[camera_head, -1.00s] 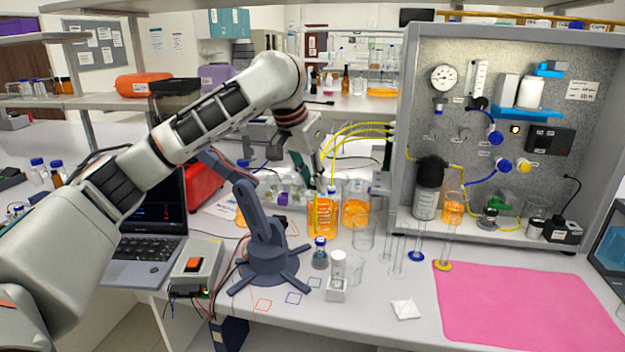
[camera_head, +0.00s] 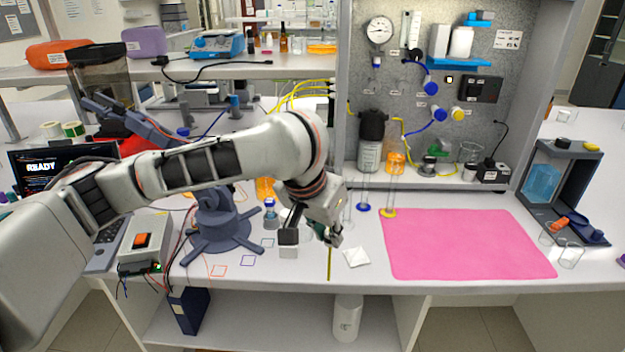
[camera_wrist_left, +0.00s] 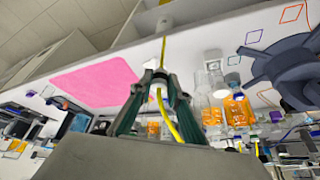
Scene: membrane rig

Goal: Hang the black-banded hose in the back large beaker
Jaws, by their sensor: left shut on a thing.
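My left gripper (camera_head: 328,236) is low over the front part of the bench, shut on a yellow hose (camera_head: 330,264). The hose hangs below the fingers near the bench's front edge. A beaker of orange liquid (camera_head: 265,188) shows partly behind my arm, which hides most of the beaker group. Orange-filled glassware also shows in the left wrist view (camera_wrist_left: 238,111). I cannot tell which is the back large beaker. My right gripper is not in view.
Tall cylinders (camera_head: 391,190) stand behind to the right, before the rig panel (camera_head: 400,90). The pink mat (camera_head: 460,245) is clear.

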